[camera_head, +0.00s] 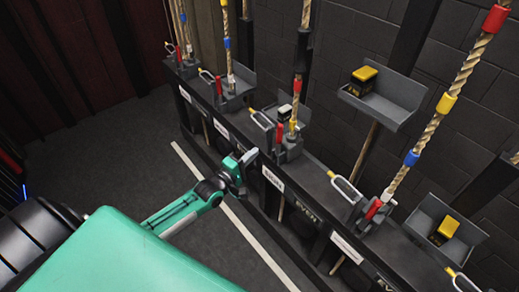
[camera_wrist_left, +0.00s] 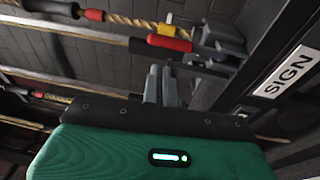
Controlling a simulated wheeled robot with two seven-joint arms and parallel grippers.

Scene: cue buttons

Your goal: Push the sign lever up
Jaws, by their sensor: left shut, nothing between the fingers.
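The white SIGN label (camera_wrist_left: 288,70) is at the right of the left wrist view. It also shows as a small plate on the black rail in the head view (camera_head: 272,179). The lever beside it has a red handle (camera_wrist_left: 169,43) on a dark grey mount; in the head view the red handle (camera_head: 280,133) points upward beside the rope. My left gripper (camera_head: 246,158) is in front of the rail, close to the SIGN label. In the wrist view its fingers (camera_wrist_left: 161,72) are together and empty, just short of the red handle. Whether they touch it cannot be told. My right gripper is not in view.
Other ropes and red levers stand along the rail (camera_head: 312,158), including one at the right (camera_head: 374,209). Grey trays with yellow-black boxes (camera_head: 364,74) (camera_head: 444,230) are beyond. The grey floor (camera_head: 105,150) at left is clear.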

